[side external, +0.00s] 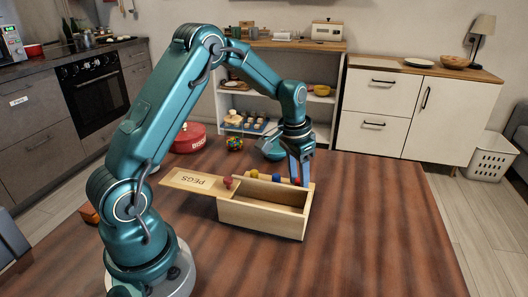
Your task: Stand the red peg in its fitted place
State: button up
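A light wooden box (262,217) stands open on the table, with a flat board marked PEGS (190,181) sticking out to its left. A yellow top (255,173) and a blue top (276,177) show in a row along the box's back side. A small red top (297,181), likely the red peg, is at the right end of that row. Another red knob (228,183) sits at the board's right end. My gripper (299,178) points down at the back right corner, its blue fingers right at the red top. Whether they hold it is too small to tell.
A red lidded pot (189,138), a multicoloured ball (234,144) and a teal object (272,149) stand behind the box. An orange-brown block (89,213) lies at the left, near my base. The table's right and front are clear.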

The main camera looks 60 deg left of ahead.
grip_shut()
jog(key=shift+r, duration=0.5)
jog(key=s+a+r, duration=0.7)
jog(key=a+r, duration=0.1)
jog(key=r, duration=0.2)
jog(key=m, duration=0.5)
send_near(292, 189)
jog(key=shift+h, duration=0.4)
jog(key=d+f, duration=0.1)
jog(key=f, duration=0.1)
jog(key=d+f, duration=0.1)
jog(key=f, duration=0.1)
jog(key=d+f, duration=0.1)
jog(key=f, duration=0.2)
jog(key=shift+s, duration=0.3)
jog(key=shift+f, duration=1.9)
